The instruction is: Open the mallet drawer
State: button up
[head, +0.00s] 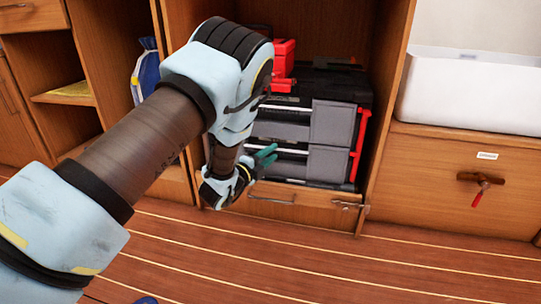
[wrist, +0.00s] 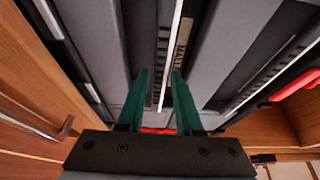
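A black and grey tool chest (head: 330,122) with several stacked drawers stands in the wooden cabinet. In the wrist view, a small label (wrist: 183,38) that seems to begin with "MA" sits on a drawer front, beside a thin pale handle strip (wrist: 171,55). My gripper (head: 265,155) is in front of the chest's left part. In the wrist view, its two green fingers (wrist: 160,78) are apart, one on each side of the pale strip's line, with nothing held between them. I cannot tell whether they touch the strip. My arm hides the chest's left side in the head view.
A wooden drawer with a metal handle (head: 272,199) lies below the chest. A red case (head: 284,60) sits on top. The cabinet's wooden sides flank the chest. At right is another wooden drawer (head: 465,185) with a red-tagged handle. The plank floor (head: 330,260) in front is clear.

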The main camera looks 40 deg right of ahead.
grip_shut()
dwell(1.1)
